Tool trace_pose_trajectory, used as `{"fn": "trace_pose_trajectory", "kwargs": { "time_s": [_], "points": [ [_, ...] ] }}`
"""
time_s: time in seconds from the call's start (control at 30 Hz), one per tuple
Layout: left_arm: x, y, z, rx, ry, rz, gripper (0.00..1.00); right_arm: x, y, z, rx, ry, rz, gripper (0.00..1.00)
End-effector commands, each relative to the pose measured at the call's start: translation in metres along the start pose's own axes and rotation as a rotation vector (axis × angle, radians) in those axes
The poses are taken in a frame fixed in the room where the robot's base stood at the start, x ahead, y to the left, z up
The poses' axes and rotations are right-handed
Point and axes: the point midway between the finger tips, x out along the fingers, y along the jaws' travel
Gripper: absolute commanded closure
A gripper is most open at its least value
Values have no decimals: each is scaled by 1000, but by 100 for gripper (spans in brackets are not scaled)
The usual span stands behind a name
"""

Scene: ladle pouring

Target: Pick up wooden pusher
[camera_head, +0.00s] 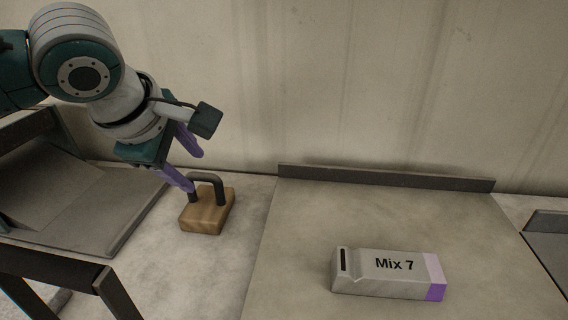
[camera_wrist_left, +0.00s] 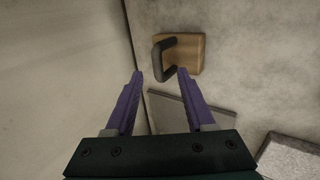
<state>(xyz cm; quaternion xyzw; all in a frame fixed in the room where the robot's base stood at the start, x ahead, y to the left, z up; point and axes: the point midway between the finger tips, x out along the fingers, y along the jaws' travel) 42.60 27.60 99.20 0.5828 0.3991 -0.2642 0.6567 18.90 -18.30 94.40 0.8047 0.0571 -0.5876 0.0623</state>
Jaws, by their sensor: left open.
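The wooden pusher (camera_head: 207,212) is a light wood block with a dark arched handle (camera_head: 208,178) on top. It rests upright on the pale floor near the wall, left of centre in the head view. In the left wrist view the wooden block (camera_wrist_left: 188,52) is beyond the fingertips, with its handle facing me. My left gripper (camera_head: 192,170) has purple fingers and is open and empty. It is above and just left of the pusher, near the handle. My right gripper is not seen.
A grey platform (camera_head: 340,215) with a raised back edge lies to the right and carries a box (camera_head: 388,273) marked "Mix 7". A grey tilted tray (camera_head: 85,200) on a dark frame stands at the left. The wall (camera_head: 350,80) is close behind the pusher.

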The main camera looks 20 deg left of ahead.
Motion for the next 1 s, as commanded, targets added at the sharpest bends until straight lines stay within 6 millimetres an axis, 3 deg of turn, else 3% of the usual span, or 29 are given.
{"fn": "trace_pose_trajectory", "kwargs": {
  "time_s": [0.5,0.8,1.0],
  "points": [
    [58,2,-4,2,0,0,45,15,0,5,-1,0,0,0],
    [63,3,-4,5,0,1,45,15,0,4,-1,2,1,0],
    [63,2,-4,5,0,1,66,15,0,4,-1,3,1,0]
  ]
}}
